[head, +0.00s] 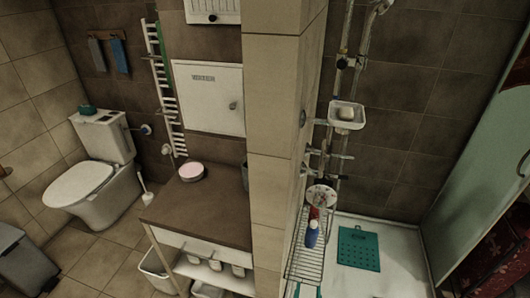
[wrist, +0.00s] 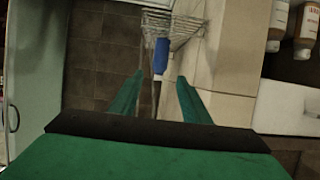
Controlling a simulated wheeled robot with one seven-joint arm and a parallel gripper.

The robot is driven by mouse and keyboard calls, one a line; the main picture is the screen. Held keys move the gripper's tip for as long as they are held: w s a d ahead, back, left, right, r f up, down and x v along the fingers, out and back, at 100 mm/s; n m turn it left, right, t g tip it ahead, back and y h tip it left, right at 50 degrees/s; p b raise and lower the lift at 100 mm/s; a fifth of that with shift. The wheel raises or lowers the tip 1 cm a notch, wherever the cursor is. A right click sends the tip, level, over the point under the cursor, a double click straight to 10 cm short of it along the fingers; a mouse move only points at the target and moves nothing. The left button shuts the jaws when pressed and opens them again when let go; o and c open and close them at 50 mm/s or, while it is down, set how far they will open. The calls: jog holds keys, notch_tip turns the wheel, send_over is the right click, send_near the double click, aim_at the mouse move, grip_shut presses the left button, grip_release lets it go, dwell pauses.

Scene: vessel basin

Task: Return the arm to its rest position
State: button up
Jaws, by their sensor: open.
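My gripper (wrist: 160,78) is open in the wrist view, with its two teal fingers apart and nothing held between them. Beyond the fingertips, a blue bottle (wrist: 160,56) shows at the wire rack (wrist: 178,27). I cannot tell the exact gap between the fingers and the bottle. In the head view, the blue bottle (head: 312,236) is at the wire rack (head: 301,262) beside the tiled partition. Small teal tips at the bottom edge of the head view appear to be my fingers; the rest of my arm is out of view.
The partition wall (head: 273,130) stands left of the rack. A soap dish (head: 346,116) and shower pipes are above it. A teal mat (head: 359,248) lies on the shower floor. A glass panel (head: 480,150) bounds the right. A brown counter (head: 205,212) is left of the partition.

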jog(key=s+a+r+n+y, duration=0.1)
jog(key=s+a, duration=0.4)
jog(key=s, duration=0.4)
jog(key=s+a+r, duration=0.1)
jog(key=s+a, duration=0.4)
jog(key=s, duration=0.4)
jog(key=s+a+r+n+t+y, duration=0.2)
jog(key=s+a+r, duration=0.2)
jog(key=s+r, duration=0.5)
jog(key=v, duration=0.4)
